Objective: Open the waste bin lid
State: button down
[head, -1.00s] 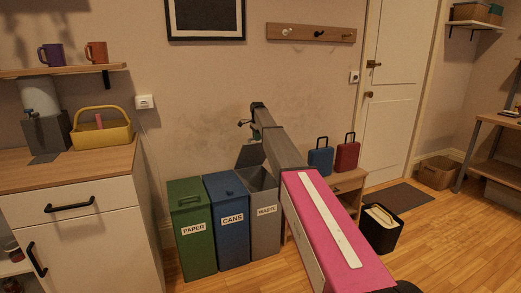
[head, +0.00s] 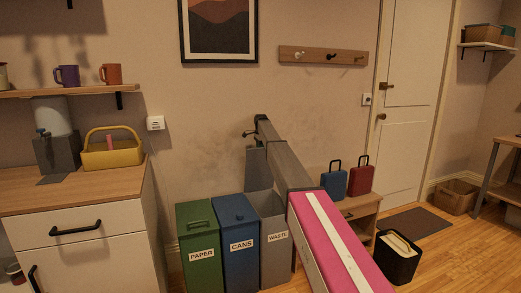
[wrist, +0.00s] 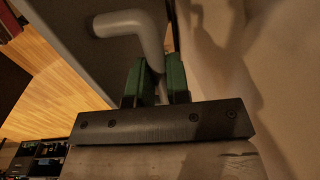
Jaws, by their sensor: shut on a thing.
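The grey waste bin (head: 276,245) stands at the right of the bin row in the head view, and its inside shows at the top. Its grey lid (head: 256,168) stands raised, near upright, at the back of the bin. My arm passes in front of part of it. In the wrist view, the green fingers of my gripper (wrist: 157,75) are shut on the lid's grey bent handle (wrist: 140,22). The lid's dark face (wrist: 85,50) is beside the handle. In the head view the fingers and the handle are too small or hidden to tell.
The green paper bin (head: 200,270) and blue cans bin (head: 239,260) stand shut at the left. A low bench with a blue case (head: 334,184) and a red case (head: 360,180) is at the right. The wall is close behind the lid.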

jog(key=shift+f, duration=0.25)
jog(key=c, duration=1.1)
grip_release()
jog(key=shift+f, duration=0.1)
jog(key=shift+r, duration=0.25)
notch_tip(320, 180, up, 11)
jog(key=shift+s+f, duration=0.2)
jog(key=shift+s, duration=0.15)
jog(key=shift+d, duration=0.15)
